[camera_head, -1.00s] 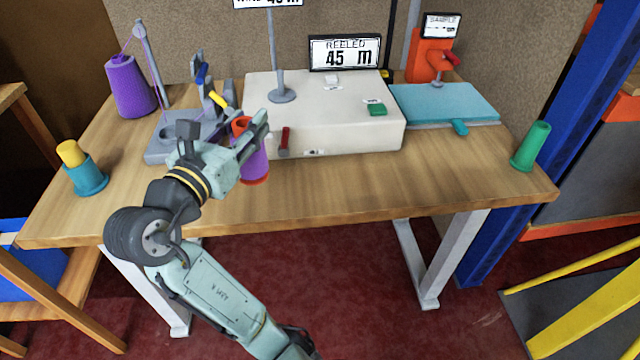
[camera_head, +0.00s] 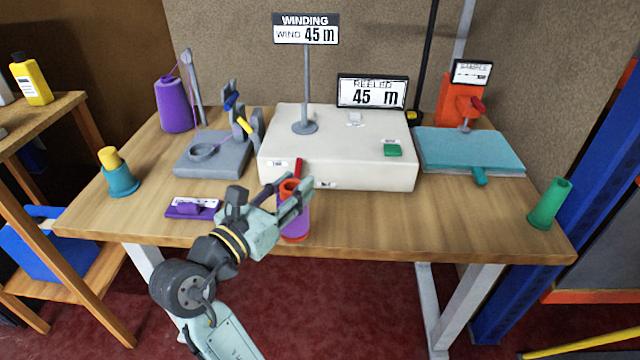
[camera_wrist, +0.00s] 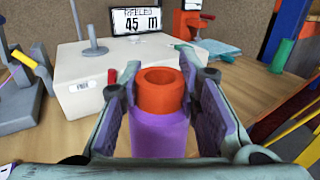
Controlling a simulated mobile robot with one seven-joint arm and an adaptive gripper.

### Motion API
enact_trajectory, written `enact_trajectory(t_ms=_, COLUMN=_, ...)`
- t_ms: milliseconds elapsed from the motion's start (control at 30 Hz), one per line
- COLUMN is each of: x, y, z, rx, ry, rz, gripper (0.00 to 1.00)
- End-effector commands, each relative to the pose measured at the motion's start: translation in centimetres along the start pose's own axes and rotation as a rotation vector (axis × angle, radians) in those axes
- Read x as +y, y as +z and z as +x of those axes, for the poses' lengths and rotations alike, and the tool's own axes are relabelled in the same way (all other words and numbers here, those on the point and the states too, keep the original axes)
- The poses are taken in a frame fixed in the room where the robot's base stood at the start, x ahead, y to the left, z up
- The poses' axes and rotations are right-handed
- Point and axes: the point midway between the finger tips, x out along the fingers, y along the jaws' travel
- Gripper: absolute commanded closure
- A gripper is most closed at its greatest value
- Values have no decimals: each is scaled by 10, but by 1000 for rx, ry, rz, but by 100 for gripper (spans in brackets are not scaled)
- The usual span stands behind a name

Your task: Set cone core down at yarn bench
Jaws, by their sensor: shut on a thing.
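The cone core is orange with purple yarn wound on it (camera_head: 294,222). It stands upright between the fingers of my gripper (camera_head: 288,192), which is shut on it. In the wrist view the orange top of the core (camera_wrist: 161,88) rises between both fingers, above the purple winding. The core is at the front part of the wooden yarn bench (camera_head: 400,225), in front of the white winding machine (camera_head: 340,165). I cannot tell whether its lower orange rim touches the bench top.
A teal cone with a yellow top (camera_head: 120,180) and a purple label holder (camera_head: 192,208) stand at left. A grey winder base (camera_head: 213,155) and purple yarn cone (camera_head: 174,106) are behind. A green cone (camera_head: 549,204) is at right. Bench front between core and green cone is clear.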

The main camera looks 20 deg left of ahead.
Motion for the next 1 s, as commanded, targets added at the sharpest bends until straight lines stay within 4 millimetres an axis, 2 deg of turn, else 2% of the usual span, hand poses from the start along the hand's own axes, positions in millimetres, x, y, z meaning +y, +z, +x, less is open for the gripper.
enact_trajectory(t_ms=33, x=-1, y=0, z=15, rx=1, ry=-7, rz=-2, gripper=100)
enact_trajectory(t_ms=200, x=1, y=-4, z=60, rx=1, ry=-4, rz=-1, gripper=100)
enact_trajectory(t_ms=400, x=4, y=-7, z=96, rx=0, ry=-1, rz=0, gripper=100)
enact_trajectory(t_ms=567, x=4, y=-11, z=104, rx=0, ry=1, rz=0, gripper=100)
enact_trajectory(t_ms=833, x=5, y=-44, z=103, rx=2, ry=2, rz=-4, gripper=100)
enact_trajectory(t_ms=1000, x=5, y=-44, z=103, rx=-1, ry=2, rz=0, gripper=100)
